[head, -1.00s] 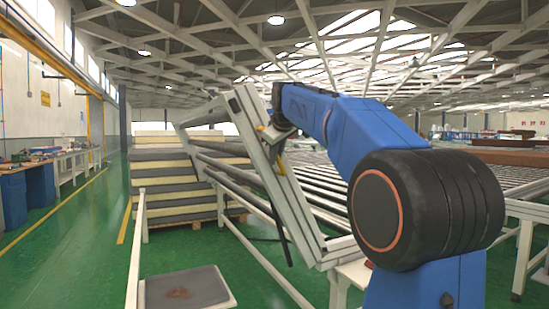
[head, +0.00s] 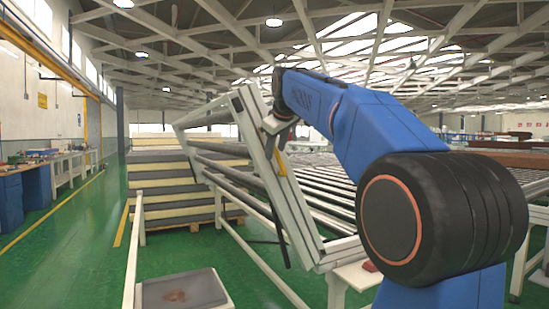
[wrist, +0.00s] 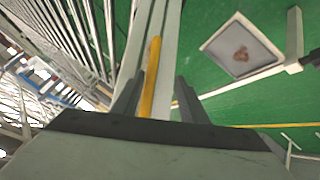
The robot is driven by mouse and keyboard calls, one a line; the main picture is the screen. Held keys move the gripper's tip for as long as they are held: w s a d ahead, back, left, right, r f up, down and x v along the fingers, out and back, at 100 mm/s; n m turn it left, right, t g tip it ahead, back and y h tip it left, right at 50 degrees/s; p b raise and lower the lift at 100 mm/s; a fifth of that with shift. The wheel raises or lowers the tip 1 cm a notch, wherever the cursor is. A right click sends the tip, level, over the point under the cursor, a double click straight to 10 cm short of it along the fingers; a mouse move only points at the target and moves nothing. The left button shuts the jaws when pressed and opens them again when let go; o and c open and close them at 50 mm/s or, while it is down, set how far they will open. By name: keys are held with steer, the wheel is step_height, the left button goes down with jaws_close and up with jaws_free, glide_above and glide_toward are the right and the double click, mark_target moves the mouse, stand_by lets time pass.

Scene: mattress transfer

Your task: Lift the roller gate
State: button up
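The roller gate (head: 246,130) is a pale metal frame with rollers, tilted up at the near end of the roller conveyor. A yellow handle strip (head: 281,160) runs along its near side bar; it also shows in the wrist view (wrist: 151,75). My gripper (head: 277,127) is at the upper part of that bar, partly hidden by my blue arm. In the wrist view, my gripper's two dark fingers (wrist: 160,82) are spread on either side of the yellow strip. A gap shows between the strip and the right finger.
Stacked mattresses (head: 180,185) stand behind the gate at left. A low grey-topped stand (head: 183,289) and white rail (head: 133,245) are at the front left. Green floor is free along the left aisle, beside blue workbenches (head: 38,186).

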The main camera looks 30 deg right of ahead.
steer(key=v, duration=1.2)
steer(key=shift+a, duration=0.1)
steer(key=s+a+f+m+g+y, duration=0.1)
steer(key=s+a+f, duration=0.3)
steer(key=s+f, duration=0.6)
steer(key=s+a+f+m+g+y, duration=0.1)
steer(key=s+a+f, duration=0.4)
steer(key=f, duration=2)
steer(key=s+a+f+m+g, duration=0.2)
steer(key=s+a+f, duration=0.3)
steer(key=s+f, duration=1.1)
step_height(320, 180, down, 2)
steer(key=shift+s+f+y, duration=0.1)
steer(key=shift+s+y, duration=0.2)
steer(key=shift+y, duration=0.1)
